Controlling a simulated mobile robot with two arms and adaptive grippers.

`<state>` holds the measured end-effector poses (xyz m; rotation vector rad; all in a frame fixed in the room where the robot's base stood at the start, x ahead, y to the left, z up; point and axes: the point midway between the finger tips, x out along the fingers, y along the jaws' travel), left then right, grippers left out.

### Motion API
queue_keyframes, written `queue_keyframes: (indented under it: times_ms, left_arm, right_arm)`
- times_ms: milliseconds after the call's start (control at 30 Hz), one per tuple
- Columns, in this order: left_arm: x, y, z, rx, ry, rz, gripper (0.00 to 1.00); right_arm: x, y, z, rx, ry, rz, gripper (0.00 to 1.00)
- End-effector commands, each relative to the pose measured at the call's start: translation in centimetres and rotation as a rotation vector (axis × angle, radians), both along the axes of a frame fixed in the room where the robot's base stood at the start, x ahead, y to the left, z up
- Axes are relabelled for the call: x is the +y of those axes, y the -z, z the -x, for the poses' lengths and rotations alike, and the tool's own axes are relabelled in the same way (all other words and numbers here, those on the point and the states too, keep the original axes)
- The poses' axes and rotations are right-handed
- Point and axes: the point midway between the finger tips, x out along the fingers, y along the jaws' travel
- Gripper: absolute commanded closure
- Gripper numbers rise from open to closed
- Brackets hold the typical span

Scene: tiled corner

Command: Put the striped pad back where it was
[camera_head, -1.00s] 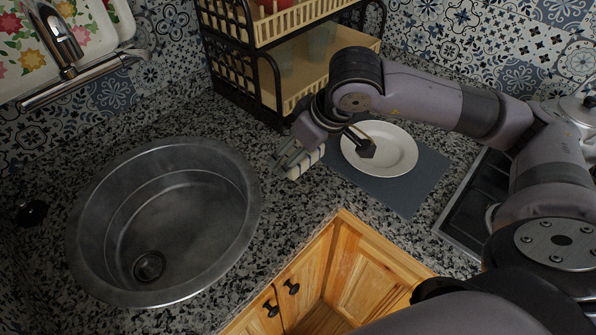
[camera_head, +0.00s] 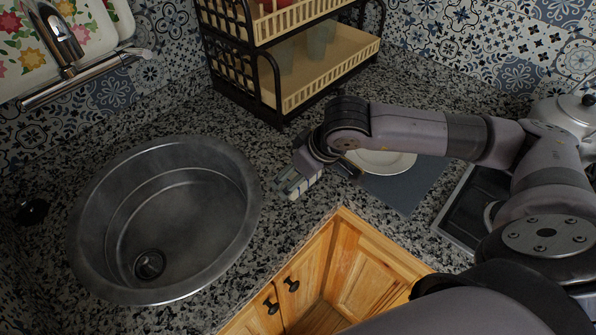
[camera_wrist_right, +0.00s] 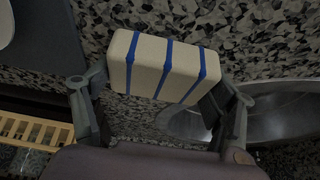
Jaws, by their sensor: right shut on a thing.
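The striped pad (camera_wrist_right: 163,66) is a cream block with blue stripes, seen in the right wrist view between the fingers of my right gripper (camera_wrist_right: 160,100). The gripper is shut on it. In the head view my right gripper (camera_head: 292,184) is over the counter between the sink and the plate, and only a pale edge of the pad (camera_head: 306,184) shows beneath it. I cannot tell whether the pad touches the counter. My left gripper is out of view.
The round metal sink (camera_head: 90,225) lies left of the gripper. A white plate (camera_head: 393,163) on a grey mat (camera_head: 412,190) is partly behind my right arm. A two-tier rack (camera_head: 278,112) stands behind. Speckled counter (camera_head: 215,120) is free between rack and sink.

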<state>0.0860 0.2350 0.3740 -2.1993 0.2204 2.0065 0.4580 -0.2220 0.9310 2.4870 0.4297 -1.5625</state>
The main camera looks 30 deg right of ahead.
Motion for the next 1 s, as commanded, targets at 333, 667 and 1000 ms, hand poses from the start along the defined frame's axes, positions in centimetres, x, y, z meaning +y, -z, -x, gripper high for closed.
queue_keyframes:
  times_ms: [333, 667, 1000]
  left_arm:
    - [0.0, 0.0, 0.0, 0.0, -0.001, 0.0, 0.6]
    - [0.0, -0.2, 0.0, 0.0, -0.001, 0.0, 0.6]
    - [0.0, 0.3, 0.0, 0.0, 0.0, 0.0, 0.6]
  right_arm:
    - [0.0, 0.0, 0.0, 0.0, 0.0, 0.0, 0.02]
    - [0.0, -0.2, 0.0, 0.0, 0.0, 0.0, 0.02]
    - [-0.9, -5.0, 2.0, -0.007, 0.001, 0.002, 0.02]
